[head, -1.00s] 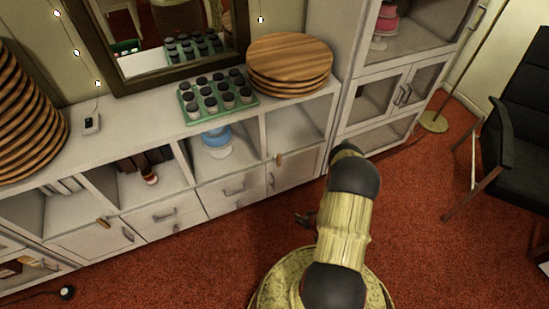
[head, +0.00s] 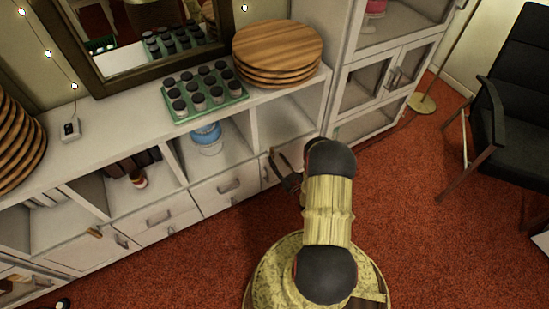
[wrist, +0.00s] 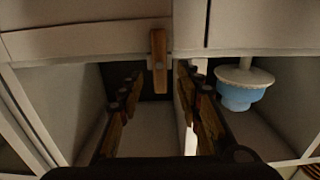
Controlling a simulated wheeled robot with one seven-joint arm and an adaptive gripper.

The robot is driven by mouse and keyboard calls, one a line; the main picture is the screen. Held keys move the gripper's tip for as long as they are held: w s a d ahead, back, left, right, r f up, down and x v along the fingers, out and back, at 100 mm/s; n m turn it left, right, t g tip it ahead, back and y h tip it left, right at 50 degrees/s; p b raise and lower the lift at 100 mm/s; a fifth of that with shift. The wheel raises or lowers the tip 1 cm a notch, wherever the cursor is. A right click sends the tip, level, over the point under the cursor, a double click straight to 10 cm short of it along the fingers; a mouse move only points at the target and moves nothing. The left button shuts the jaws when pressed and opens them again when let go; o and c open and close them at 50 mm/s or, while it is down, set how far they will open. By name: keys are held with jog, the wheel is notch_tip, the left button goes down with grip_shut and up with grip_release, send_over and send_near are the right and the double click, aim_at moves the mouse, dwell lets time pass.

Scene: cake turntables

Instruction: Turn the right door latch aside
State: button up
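The right door latch (wrist: 158,62) is a small wooden bar in the wrist view. It lies across the edge between the cabinet door (wrist: 90,38) and the open cubby, at right angles to that edge. My gripper (wrist: 159,78) is open, with one finger on each side of the latch in the picture. I see no clear contact, and the depth gap is hard to judge. In the head view my gripper (head: 284,172) is in front of the right lower door, and it mostly hides the latch there. The left latch (head: 95,232) is further left.
A blue cake stand (head: 207,138) is in the neighbouring cubby. A green tray of jars (head: 240,97) and stacked wooden boards (head: 277,47) stand on the cabinet top. A black chair (head: 520,110) is at right. Red carpet in front is mostly clear.

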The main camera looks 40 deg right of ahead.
aim_at(273, 153)
jog(key=shift+b+x, duration=0.35)
jog(key=shift+x, duration=1.2)
jog(key=shift+c, duration=0.6)
jog(key=c, duration=0.8)
